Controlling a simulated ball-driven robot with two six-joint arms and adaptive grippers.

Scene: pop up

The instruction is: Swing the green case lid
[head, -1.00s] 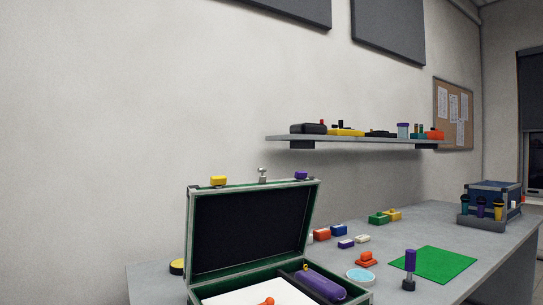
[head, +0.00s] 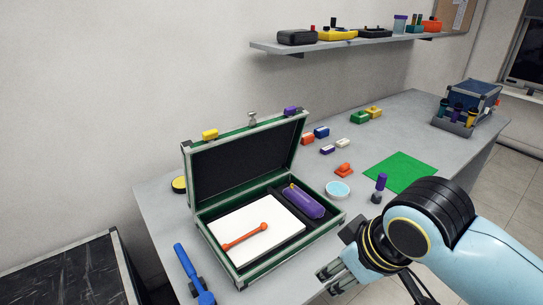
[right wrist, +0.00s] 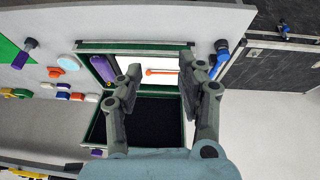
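The green case (head: 293,251) sits on the grey table with its lid (head: 240,160) swung open and standing up at the back. The lid has a dark lining and a green rim. A yellow block, a metal catch and a purple block show along its top edge. In the right wrist view the lid (right wrist: 152,122) lies beyond my fingers. My right gripper (head: 335,272) is at the near right of the case, apart from it. The right wrist view shows its fingers (right wrist: 160,67) spread and empty. My left gripper is in neither current view.
The case holds a white panel with an orange tool (head: 245,236) and a purple case-like piece (head: 303,200). A blue tool (head: 190,270) stands left of the case. A purple-topped peg (head: 380,186), round disc (head: 338,190) and green mat (head: 400,171) lie right. A shelf (head: 340,42) hangs behind.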

